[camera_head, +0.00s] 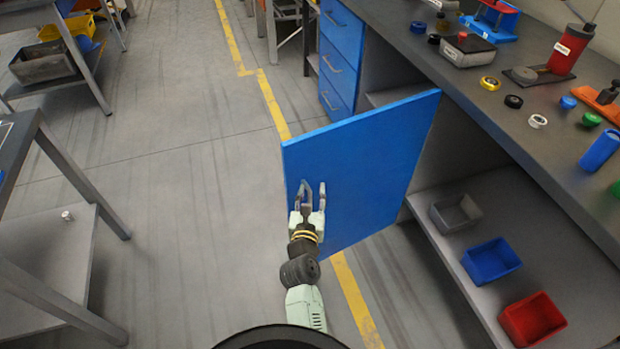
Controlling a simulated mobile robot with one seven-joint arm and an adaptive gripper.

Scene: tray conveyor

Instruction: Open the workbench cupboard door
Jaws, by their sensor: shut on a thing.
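The workbench cupboard door (370,160) is a blue panel. It stands swung well out from the workbench (470,95), and the cupboard's inside shows behind it on the right. My gripper (307,191) is at the left part of the door, by its free edge. It is shut on the door handle (301,188), a grey bar that the fingers partly hide. The arm reaches up to it from the bottom of the view.
Inside the cupboard, a grey bin (456,214), a blue bin (491,261) and a red bin (532,319) sit on a shelf. Blue drawers (341,60) stand beyond the door. A grey table (50,220) is at the left. The floor between is clear.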

